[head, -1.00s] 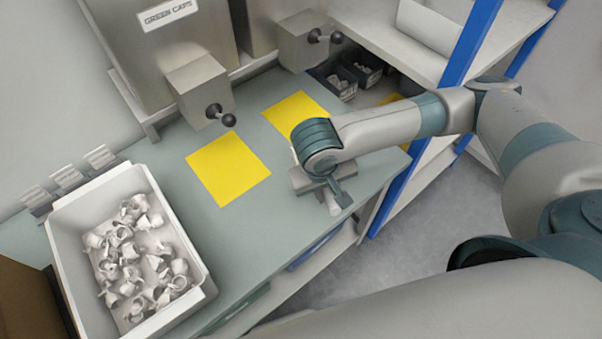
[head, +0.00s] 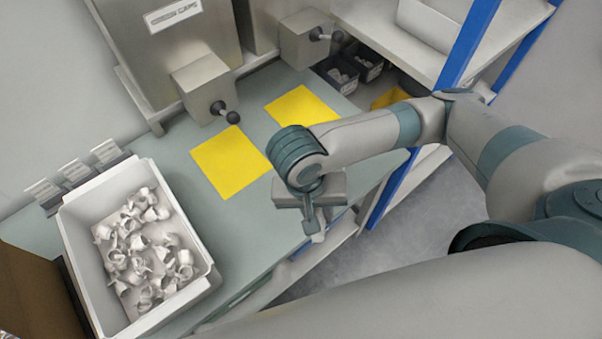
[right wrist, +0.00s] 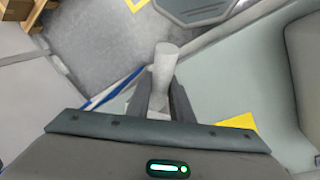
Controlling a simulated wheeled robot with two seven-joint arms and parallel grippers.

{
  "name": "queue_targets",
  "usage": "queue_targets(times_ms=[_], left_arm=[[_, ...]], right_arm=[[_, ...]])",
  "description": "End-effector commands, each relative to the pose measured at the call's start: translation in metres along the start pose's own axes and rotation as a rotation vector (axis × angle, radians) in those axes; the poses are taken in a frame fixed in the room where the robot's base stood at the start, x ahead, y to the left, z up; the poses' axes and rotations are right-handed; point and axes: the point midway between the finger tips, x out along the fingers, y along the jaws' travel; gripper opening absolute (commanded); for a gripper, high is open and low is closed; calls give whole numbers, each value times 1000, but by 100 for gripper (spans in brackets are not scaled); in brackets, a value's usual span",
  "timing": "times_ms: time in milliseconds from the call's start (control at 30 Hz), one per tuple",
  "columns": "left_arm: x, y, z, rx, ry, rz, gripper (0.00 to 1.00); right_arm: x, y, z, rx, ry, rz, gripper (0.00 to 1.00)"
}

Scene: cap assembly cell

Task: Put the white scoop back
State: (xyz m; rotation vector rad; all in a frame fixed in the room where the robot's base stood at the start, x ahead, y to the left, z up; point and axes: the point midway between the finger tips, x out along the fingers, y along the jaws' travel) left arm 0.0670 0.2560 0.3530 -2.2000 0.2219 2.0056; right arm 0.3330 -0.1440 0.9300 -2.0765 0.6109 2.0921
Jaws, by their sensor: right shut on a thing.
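My right gripper (head: 312,218) is over the front edge of the grey-green worktop (head: 240,235), below the yellow squares. In the right wrist view its two fingers (right wrist: 162,92) are shut on the white scoop (right wrist: 164,62), which shows as a pale, rounded handle-like shape sticking out past the fingertips. In the head view only a small pale part of the scoop (head: 317,237) shows below the gripper; the wrist hides the rest. My left gripper is not in view.
A white bin (head: 72,240) of loose white caps stands at the left. Yellow squares (head: 230,162) (head: 300,108) lie on the worktop before steel dispensers (head: 205,85) with black knobs. Small black bins (head: 340,75) and a blue-posted shelf (head: 470,40) stand at the back right.

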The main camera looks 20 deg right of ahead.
Motion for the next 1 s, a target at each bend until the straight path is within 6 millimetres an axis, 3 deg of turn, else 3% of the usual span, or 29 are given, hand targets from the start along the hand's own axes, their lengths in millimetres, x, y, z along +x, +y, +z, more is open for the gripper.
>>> queue_targets(times_ms=[267, 467, 700, 1000], left_arm=[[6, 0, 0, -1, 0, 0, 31], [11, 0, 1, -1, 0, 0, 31], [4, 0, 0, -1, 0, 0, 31], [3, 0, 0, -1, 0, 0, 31]], right_arm=[[18, -17, -26, 4, -3, 2, 0], [38, -37, -60, 4, -3, 0, 0], [55, -57, -94, 1, 0, 1, 0], [62, -62, -102, -2, 0, 0, 0]])
